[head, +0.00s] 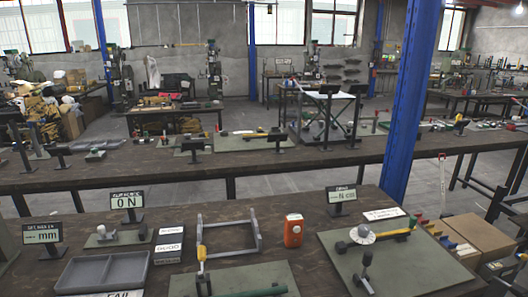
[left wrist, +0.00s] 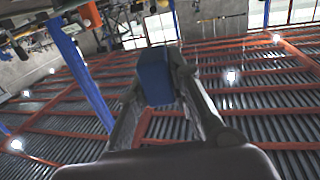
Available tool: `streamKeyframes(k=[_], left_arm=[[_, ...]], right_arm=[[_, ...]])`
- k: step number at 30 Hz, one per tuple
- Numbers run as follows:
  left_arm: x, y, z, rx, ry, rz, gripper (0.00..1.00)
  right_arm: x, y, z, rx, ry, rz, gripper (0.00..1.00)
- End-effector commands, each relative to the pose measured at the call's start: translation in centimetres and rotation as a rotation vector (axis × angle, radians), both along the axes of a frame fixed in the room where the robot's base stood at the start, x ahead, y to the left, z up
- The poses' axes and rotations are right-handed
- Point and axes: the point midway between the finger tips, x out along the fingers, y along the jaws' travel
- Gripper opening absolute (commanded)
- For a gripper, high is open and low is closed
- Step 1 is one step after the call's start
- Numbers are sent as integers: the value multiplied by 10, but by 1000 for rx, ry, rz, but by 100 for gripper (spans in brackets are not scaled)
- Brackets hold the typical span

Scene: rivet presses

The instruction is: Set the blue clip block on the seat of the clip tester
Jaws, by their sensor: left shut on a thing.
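The blue clip block (left wrist: 155,77) is between the fingers of my left gripper (left wrist: 158,75) in the left wrist view. The gripper is shut on it, and ceiling beams fill the background. Neither the left gripper nor the block shows in the head view. A display reading 0 N (head: 127,200) stands at the left of the near bench and seems to belong to the clip tester. A small grey fixture with a knob (head: 104,234) stands in front of it; I cannot tell whether this is the seat. My right gripper is not recognisable in either view.
A grey divided tray (head: 103,270) with a FAIL label lies at the front left of the near bench. A GOOD label (head: 168,247), a grey frame (head: 228,235), an orange device (head: 293,230) and green mats (head: 405,262) with tools take up the rest. A blue column (head: 409,110) rises behind.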

Motion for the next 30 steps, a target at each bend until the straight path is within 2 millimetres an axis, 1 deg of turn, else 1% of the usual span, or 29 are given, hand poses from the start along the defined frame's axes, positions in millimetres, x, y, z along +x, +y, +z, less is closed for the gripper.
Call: streamKeyframes(k=[8,11,14,17,18,20,21,24,27,30], left_arm=[[2,1,0,2,-2,-2,0],[12,3,-1,5,-4,-8,0],[33,12,0,8,-9,-12,0],[61,29,5,11,-10,2,0],[73,38,9,11,-12,16,0],[91,53,17,11,-11,43,0],[102,63,23,10,-10,64,0],[124,89,41,9,-9,121,0],[139,111,57,6,-5,173,0],[147,126,69,4,-2,210,0]], right_arm=[[0,0,0,0,0,0,40],[0,0,0,0,0,0,40],[0,0,0,0,0,0,40],[0,0,0,0,0,0,40],[0,0,0,0,0,0,40],[0,0,0,0,0,0,40],[0,0,0,0,0,0,40],[0,0,0,0,0,0,40],[0,0,0,0,0,0,40],[0,0,0,0,0,0,40]])
